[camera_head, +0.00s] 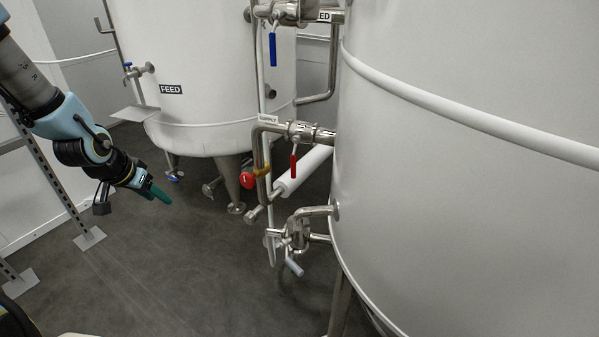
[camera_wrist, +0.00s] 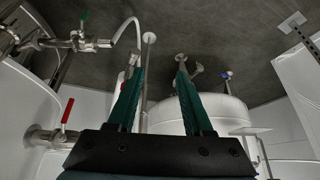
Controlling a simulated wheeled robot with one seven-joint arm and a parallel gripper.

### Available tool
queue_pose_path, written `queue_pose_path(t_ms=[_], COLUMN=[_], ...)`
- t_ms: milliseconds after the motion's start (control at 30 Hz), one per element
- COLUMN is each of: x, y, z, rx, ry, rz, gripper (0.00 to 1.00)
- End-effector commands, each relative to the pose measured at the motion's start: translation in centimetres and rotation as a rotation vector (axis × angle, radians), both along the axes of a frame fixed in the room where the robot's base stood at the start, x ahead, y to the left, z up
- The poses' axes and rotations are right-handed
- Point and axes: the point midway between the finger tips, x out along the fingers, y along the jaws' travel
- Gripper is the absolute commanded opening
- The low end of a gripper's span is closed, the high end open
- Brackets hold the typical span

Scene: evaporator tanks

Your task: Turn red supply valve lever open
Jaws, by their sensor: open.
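The red lever (camera_head: 293,165) hangs straight down from a steel valve (camera_head: 305,133) on the pipe at the side of the large right tank. In the wrist view the red lever (camera_wrist: 67,111) is at the left edge area, left of my fingers. My gripper (camera_head: 162,194) has green fingers and is well to the left of the lever in the head view, in free air, not touching it. In the wrist view my gripper (camera_wrist: 160,72) has its two fingers spread with nothing held between them.
A large white tank (camera_head: 470,180) fills the right. A FEED tank (camera_head: 205,70) stands behind. Pipes crowd the valves. The grey floor (camera_head: 170,265) is clear.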

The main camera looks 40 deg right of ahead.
Motion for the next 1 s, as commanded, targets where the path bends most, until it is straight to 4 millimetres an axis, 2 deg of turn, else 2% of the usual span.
queue_pose_path(t_ms=[33, 200, 300, 400, 500, 600, 700, 867, 1000], x=[-0.3, -2.1, -3.9, -5.8, -7.3, -8.3, -8.8, -9.0, -8.9], y=[-3.0, -13.0, -18.3, -22.9, -26.2, -28.2, -29.2, -30.2, -31.9], z=[-2.6, -6.6, -7.8, -8.1, -7.6, -6.9, -6.3, -5.7, -5.6], rx=[-0.058, -0.301, -0.473, -0.652, -0.813, -0.936, -1.013, -1.054, -1.052], ry=[-0.012, -0.089, -0.136, -0.188, -0.239, -0.281, -0.311, -0.329, -0.328], rz=[-0.079, -0.305, -0.4, -0.462, -0.489, -0.492, -0.487, -0.485, -0.485], gripper=[0.51, 0.51, 0.51, 0.51, 0.51, 0.51, 0.51, 0.51, 0.51])
